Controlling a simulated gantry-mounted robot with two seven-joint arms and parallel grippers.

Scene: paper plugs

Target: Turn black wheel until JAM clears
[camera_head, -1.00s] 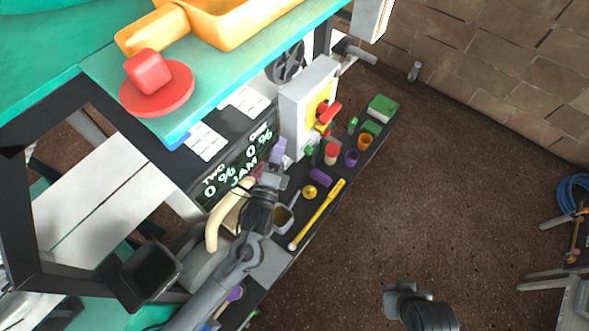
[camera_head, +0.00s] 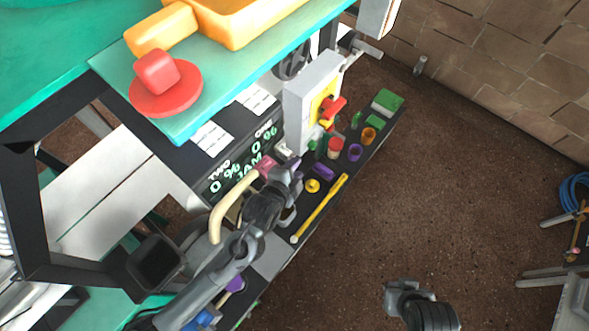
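The black wheel (camera_head: 292,62) is a dark spoked wheel at the top middle, behind the grey box, which hides part of it. My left gripper (camera_head: 287,163) is low in front of the panel, beside the pink end (camera_head: 266,166) of a cream curved tube, and well apart from the wheel. Its fingers are too small and overlapped to tell if they are open. My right gripper (camera_head: 397,291) hangs over the bare floor at the bottom; its fingers are unclear.
A grey box (camera_head: 308,105) with a yellow face and red handle stands by the wheel. A narrow dark bench holds a yellow rod (camera_head: 321,208), a purple cylinder (camera_head: 323,172) and several small parts. A teal shelf (camera_head: 205,115) overhangs the panel.

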